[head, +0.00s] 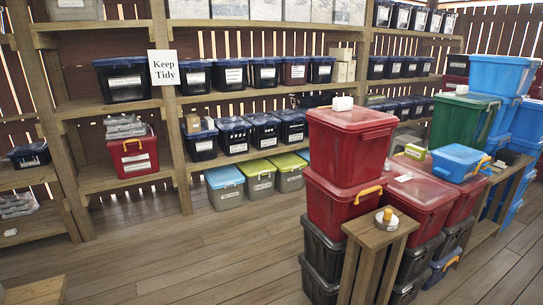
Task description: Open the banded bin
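Many lidded bins are in view, and I cannot tell which one is the banded bin. A large red lidded bin (345,150) stands on top of a stack at centre right, its lid shut, with a small white object (342,103) on the lid. Another red bin (335,208) with a yellow handle is under it. A red bin with a translucent lid (418,187) stands to the right. A green bin (458,125) and a blue bin (458,162) are further right. Neither of my grippers is in view.
Wooden shelves (120,105) with dark labelled bins line the back wall. A small wooden stand (383,235) with a small object on top is in front of the red stack. The plank floor (190,260) at left centre is clear.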

